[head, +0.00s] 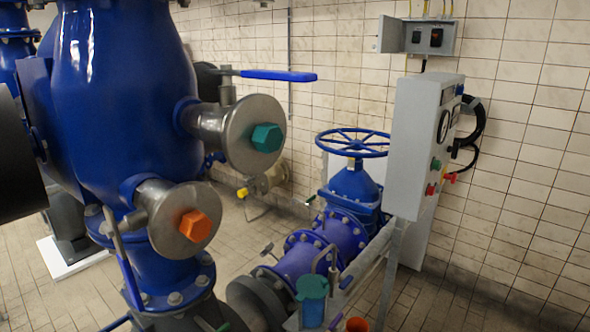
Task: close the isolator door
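The isolator is a small grey box (431,38) on the tiled wall at the upper right, above the tall control cabinet. Its door (391,35) stands open, swung out to the left of the box. The open front shows two dark switches or displays inside. Thin conduits run up from its top, and a cable leads down from its underside. Neither of my grippers shows in the head view.
A light grey control cabinet (415,150) with gauges, buttons and black hoses stands below the isolator. A blue handwheel valve (353,190), blue pipework (125,90) and a blue lever (278,76) fill the left and middle. A teal-topped container (312,300) and orange cup (357,324) are in front.

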